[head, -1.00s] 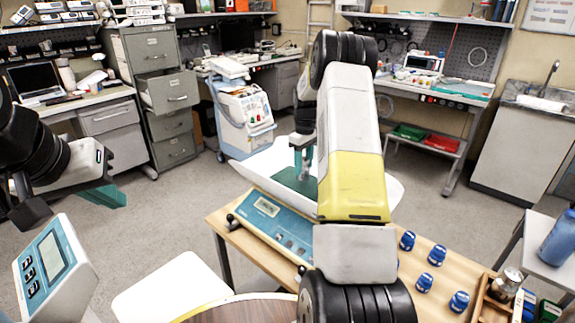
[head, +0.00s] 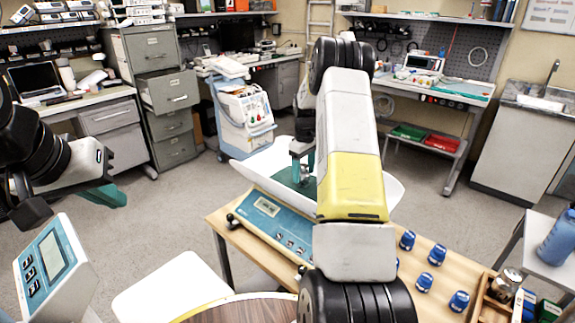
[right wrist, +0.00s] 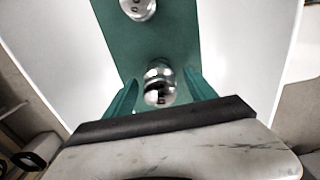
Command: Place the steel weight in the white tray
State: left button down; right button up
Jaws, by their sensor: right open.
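The white tray (head: 375,176) is the wide curved pan on top of a blue scale (head: 278,225), with a green mat (right wrist: 185,35) along its middle. My right gripper (head: 303,168) is down over the mat, partly hidden behind my own right arm in the head view. In the right wrist view its teal fingers (right wrist: 160,92) are open on either side of a shiny steel weight (right wrist: 160,78), with no clear grip on it. A second steel weight (right wrist: 138,8) stands further along the mat. My left gripper (head: 105,196) hangs at the left, away from the tray; its opening is unclear.
The scale stands on a wooden table (head: 440,262) with several blue-capped items (head: 437,255). A wooden box (head: 490,302) at the right holds a metal piece (head: 506,284). A display unit (head: 52,262) stands at the lower left. A blue bottle (head: 560,238) is at the right edge.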

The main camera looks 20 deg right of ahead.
notch_tip(320, 180, up, 11)
jog(key=s+a+r+m+t, duration=0.1)
jog(key=s+a+r+t, duration=0.1)
jog(key=s+a+r, duration=0.45)
jog(key=s+a+r+m+t, duration=0.1)
jog(key=s+a+r, duration=0.3)
jog(key=s+r, duration=0.4)
jog(key=s+a+m+t+y, duration=0.1)
jog(key=s+a, duration=0.3)
jog(key=s, duration=0.6)
jog(key=s+a+m+t+y, duration=0.1)
jog(key=s+a, duration=0.3)
jog(key=s, duration=0.6)
jog(key=shift+s+r+m+t, duration=0.25)
jog(key=shift+m+t, duration=0.35)
jog(key=shift+m, duration=0.2)
